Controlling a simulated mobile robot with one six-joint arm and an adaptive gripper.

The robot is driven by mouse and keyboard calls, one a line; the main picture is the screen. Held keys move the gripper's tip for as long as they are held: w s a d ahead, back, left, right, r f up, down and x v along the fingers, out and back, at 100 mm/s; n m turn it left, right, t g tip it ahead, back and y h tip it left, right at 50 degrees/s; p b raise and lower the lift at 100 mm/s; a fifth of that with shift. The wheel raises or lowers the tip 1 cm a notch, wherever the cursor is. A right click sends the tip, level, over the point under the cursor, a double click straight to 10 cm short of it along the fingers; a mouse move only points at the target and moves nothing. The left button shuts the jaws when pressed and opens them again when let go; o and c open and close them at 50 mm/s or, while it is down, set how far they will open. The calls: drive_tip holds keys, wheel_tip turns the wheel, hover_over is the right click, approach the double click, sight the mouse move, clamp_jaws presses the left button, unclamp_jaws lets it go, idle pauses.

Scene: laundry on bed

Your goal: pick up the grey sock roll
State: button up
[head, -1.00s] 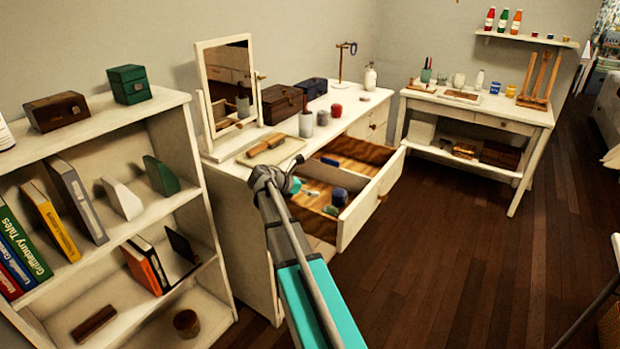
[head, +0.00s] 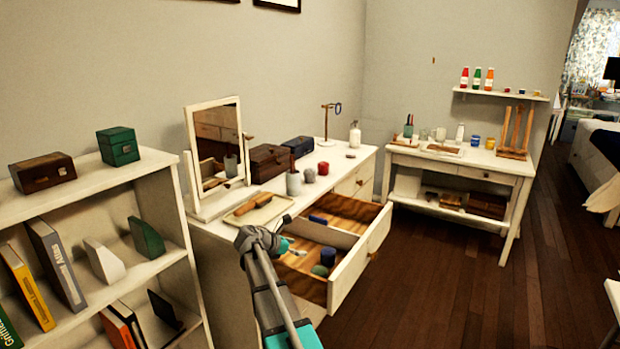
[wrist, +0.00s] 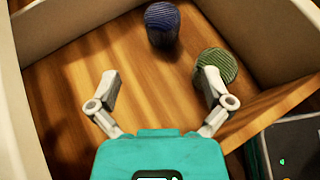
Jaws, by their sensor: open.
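My gripper (wrist: 160,75) is open and empty over the wooden floor of the open drawer (head: 345,293). In the wrist view, a ribbed, dull green-grey roll (wrist: 217,64) lies by the right fingertip, which overlaps its lower left edge; I cannot tell if they touch. A dark blue ribbed roll (wrist: 162,24) stands farther ahead, near the drawer wall. In the head view, the green-grey roll (head: 320,270) sits just in front of the blue roll (head: 328,256). No plainly grey roll shows. My gripper in the head view (head: 284,243) is partly hidden by the arm.
A divider (head: 325,234) splits the drawer, and a small blue item (head: 318,219) lies in the back compartment. The dresser top holds a tray with a brush (head: 252,204), a mirror (head: 218,150) and boxes. A bookshelf (head: 150,185) stands at left. Floor (head: 430,270) is clear at right.

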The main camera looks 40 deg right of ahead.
drive_tip(key=s+a+r+m+y+p, duration=0.3)
drive_tip(key=s+a+m+y+p, duration=0.1)
drive_tip(key=a, duration=0.7)
drive_tip(key=s+a+r+m+y+p, duration=0.3)
drive_tip(key=s+a+m+p, duration=0.4)
drive_tip(key=a, duration=0.4)
drive_tip(key=s+a+r+m+t+y+p, duration=0.1)
drive_tip(key=s+a+r+m+y+p, duration=0.2)
drive_tip(key=a, duration=0.9)
drive_tip(key=shift+s+m+y+p, duration=1.1)
drive_tip(key=shift+s+m+p, duration=0.4)
drive_tip(key=shift+s+p, duration=0.65)
drive_tip(key=shift+w, duration=0.2)
drive_tip(key=shift+d, duration=0.1)
drive_tip(key=c, duration=0.6)
drive_tip(key=shift+d, duration=0.1)
